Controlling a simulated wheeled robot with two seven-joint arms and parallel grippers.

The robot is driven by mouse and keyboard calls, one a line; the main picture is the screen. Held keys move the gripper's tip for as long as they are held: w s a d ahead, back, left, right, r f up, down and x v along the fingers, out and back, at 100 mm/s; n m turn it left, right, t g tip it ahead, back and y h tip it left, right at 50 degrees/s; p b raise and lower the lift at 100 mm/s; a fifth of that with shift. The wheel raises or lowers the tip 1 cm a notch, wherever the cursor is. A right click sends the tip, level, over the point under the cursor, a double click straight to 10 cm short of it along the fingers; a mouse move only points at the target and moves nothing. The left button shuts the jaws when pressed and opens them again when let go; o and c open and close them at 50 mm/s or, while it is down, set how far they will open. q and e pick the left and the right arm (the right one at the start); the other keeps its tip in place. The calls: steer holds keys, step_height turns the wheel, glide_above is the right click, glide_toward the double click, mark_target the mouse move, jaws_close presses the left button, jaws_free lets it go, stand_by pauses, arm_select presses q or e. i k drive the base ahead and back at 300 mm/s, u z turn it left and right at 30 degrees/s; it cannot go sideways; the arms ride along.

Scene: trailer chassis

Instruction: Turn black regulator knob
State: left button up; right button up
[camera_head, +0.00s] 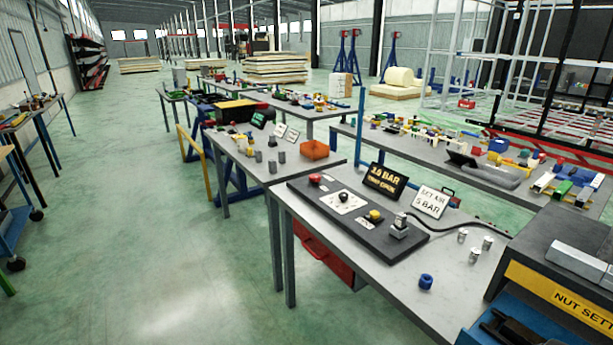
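The black regulator knob (344,197) sits on a white plate with dark marks, on a dark panel (408,247) lying on the grey table. Its pointer direction is too small to tell. A black display (384,182) behind the panel shows yellow text that reads about "3.9 BAR", with a blurred second line. A white sign (431,202) beside it reads "SET AIR 5 BAR". Neither of my grippers shows in the head view, and nothing touches the knob.
The panel also carries a red button (314,179), a yellow button (375,216) and a silver fitting (400,229). Green floor (170,240) is clear at left.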

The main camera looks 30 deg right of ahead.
mark_target(343, 197)
steer(key=i, duration=3.95)
steer(key=z, duration=4.75)
